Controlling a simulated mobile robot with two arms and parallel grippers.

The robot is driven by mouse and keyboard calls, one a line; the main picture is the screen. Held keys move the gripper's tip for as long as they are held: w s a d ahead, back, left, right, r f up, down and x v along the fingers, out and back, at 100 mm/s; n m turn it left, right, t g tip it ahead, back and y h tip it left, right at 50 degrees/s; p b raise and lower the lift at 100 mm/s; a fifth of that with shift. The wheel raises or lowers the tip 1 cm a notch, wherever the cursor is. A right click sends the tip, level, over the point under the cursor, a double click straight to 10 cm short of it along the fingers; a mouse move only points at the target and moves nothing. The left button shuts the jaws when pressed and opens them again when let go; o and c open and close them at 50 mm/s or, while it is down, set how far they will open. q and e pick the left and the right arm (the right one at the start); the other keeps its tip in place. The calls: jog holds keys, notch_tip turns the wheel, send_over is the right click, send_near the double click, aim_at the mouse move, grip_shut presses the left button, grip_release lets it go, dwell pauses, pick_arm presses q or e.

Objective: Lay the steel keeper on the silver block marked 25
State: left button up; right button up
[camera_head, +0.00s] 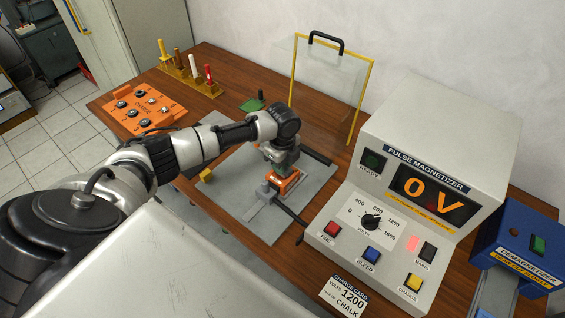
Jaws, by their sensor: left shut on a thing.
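My left gripper (282,160) reaches in from the left and points down over the fixture on the grey mat (238,208). It is shut on a small grey piece that is mostly hidden by the fingers; I cannot tell for sure whether it is the steel keeper. Right below it is an orange part (287,183) with grey blocks (264,191) beside it. I cannot read a 25 on any block, so the silver block marked 25 cannot be picked out. My right gripper is not in view.
The pulse magnetizer (430,150) reads 0 V and stands close on the right. A clear shield (325,85) with a yellow frame stands behind the mat. An orange board (143,108) and a tool rack (190,78) are at the left. The demagnetizer (520,245) is far right.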

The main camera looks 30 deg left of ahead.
pick_arm(q)
jog(key=shift+f, duration=0.1)
jog(key=o, duration=1)
jog(key=c, duration=0.5)
notch_tip(320, 180, up, 5)
jog(key=p, duration=0.4)
jog(key=shift+f+p, duration=0.2)
jog(key=shift+p, duration=0.2)
jog(key=shift+f, duration=0.1)
